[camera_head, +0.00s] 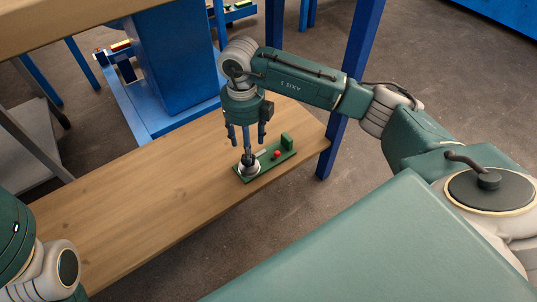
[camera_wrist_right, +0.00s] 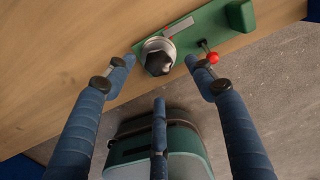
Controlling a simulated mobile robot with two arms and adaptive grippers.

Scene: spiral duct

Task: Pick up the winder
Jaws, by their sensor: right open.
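The winder (camera_head: 270,164) lies on the wooden shelf near its right end. It has a long green base, a round white and metal spool (camera_head: 249,169) at one end, a red knob and a raised green block at the other. In the right wrist view the winder (camera_wrist_right: 208,32) is at the top, with its spool (camera_wrist_right: 158,57) and red ball knob (camera_wrist_right: 213,58). My right gripper (camera_head: 247,143) points down over the spool end, its fingers spread and empty. In the wrist view the open fingers (camera_wrist_right: 160,75) show below and beside the spool. My left gripper is out of view.
The wooden shelf (camera_head: 130,205) is bare left of the winder. A blue table leg (camera_head: 345,105) stands close behind the right arm. A higher wooden top (camera_head: 60,18) crosses the upper left. A blue column (camera_head: 178,70) stands behind the shelf.

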